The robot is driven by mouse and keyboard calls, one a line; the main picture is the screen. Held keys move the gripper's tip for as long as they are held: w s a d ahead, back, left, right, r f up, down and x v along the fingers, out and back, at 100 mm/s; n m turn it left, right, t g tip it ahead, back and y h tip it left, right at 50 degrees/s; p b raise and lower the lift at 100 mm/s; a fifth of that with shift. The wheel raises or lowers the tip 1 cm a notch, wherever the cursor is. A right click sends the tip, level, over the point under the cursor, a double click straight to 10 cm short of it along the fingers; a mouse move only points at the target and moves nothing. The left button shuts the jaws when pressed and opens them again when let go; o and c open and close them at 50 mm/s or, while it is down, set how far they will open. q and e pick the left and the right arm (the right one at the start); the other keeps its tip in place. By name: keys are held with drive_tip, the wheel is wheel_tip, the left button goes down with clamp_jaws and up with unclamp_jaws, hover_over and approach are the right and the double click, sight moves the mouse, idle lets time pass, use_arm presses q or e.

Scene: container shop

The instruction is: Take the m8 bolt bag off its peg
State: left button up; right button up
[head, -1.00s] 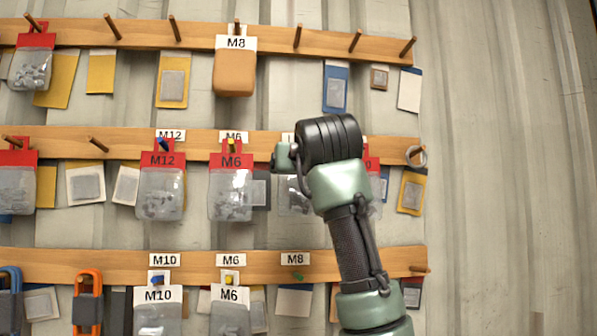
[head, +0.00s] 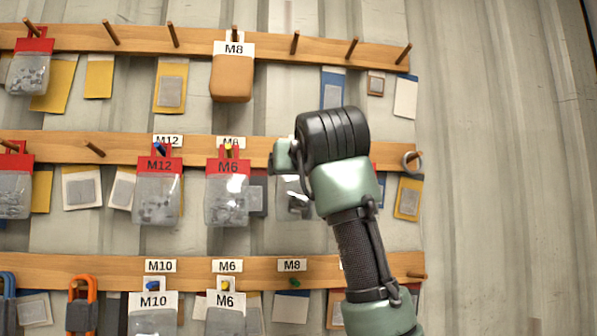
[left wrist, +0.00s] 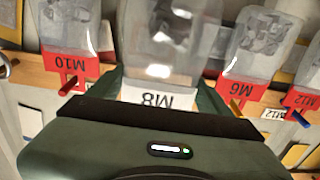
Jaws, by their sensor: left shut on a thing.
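My left gripper (left wrist: 170,100) is shut on the clear m8 bolt bag (left wrist: 160,45), whose white M8 card (left wrist: 158,98) shows between the fingers in the left wrist view. In the head view, my wrist hides the fingers and most of this bag; a sliver of clear, shiny plastic (head: 292,198) shows left of the arm. The bag's peg is hidden, so I cannot tell whether the card is still on it. My right gripper is not in view.
A red-carded M6 bag (head: 227,195) hangs close left of my gripper, with an M12 bag (head: 157,195) beyond it. A red-carded M10 bag (left wrist: 66,40) hangs on the other side. A brown M8 pouch (head: 232,80) is on the top rail. Bare wall lies right.

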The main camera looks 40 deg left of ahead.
use_arm(q)
drive_tip(key=b+v, duration=0.1)
drive_tip(key=v, duration=0.3)
drive_tip(key=shift+s+d, duration=0.1)
drive_tip(key=shift+d, duration=0.1)
idle(0.3)
